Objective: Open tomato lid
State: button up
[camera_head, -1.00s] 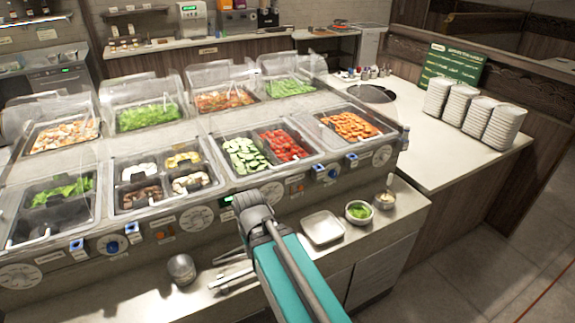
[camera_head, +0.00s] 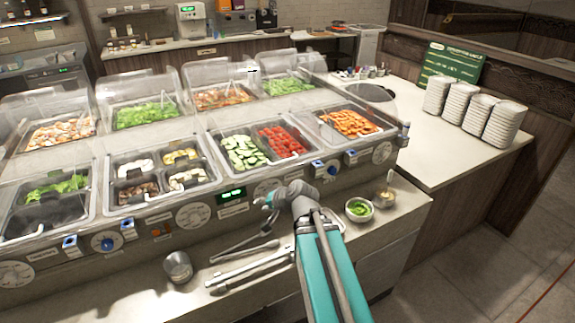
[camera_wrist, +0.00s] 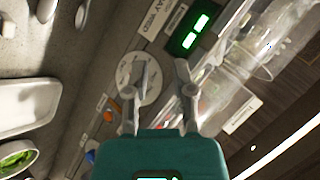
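The red diced tomatoes (camera_head: 281,140) lie in the right pan of a front-row well, beside the sliced cucumber (camera_head: 244,153). A clear lid (camera_head: 300,166) appears to lie over this well; its exact edges are hard to make out. My gripper (camera_head: 266,200) is in front of the counter's control panel, below the tomato well. In the wrist view my gripper (camera_wrist: 166,66) is open, with an empty gap between its two fingers. The fingers point toward the panel, near a round dial (camera_wrist: 140,78) and a green display (camera_wrist: 196,31). They appear apart from the lid.
Tongs (camera_head: 250,267), a metal cup (camera_head: 178,267) and a bowl of greens (camera_head: 359,209) stand on the front ledge. A white tray (camera_wrist: 35,105) shows in the wrist view. Several other wells with clear covers surround the tomato well. Stacked plates (camera_head: 500,125) stand at right.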

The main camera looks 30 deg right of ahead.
jog(key=w+d+r+m+t+h, duration=0.1)
jog(key=w+d+r+m+t, duration=0.1)
jog(key=d+m+t, duration=0.3)
jog(key=m+t+h+b, duration=0.2)
jog(key=m+h, duration=0.1)
jog(key=m, duration=0.1)
send_near(286, 161)
jog(key=s, duration=0.3)
jog(key=shift+s+d+r, duration=0.1)
jog(key=shift+d+r, duration=0.05)
jog(key=shift+r, duration=0.25)
jog(key=w+f+b, duration=0.1)
jog(key=w, duration=0.3)
jog(key=w+f, duration=0.1)
jog(key=w, duration=0.4)
jog(key=w+f+b, duration=0.1)
jog(key=w, duration=0.3)
jog(key=shift+w+a+b, duration=0.25)
jog(key=shift+b, duration=0.05)
jog(key=shift+c, duration=0.3)
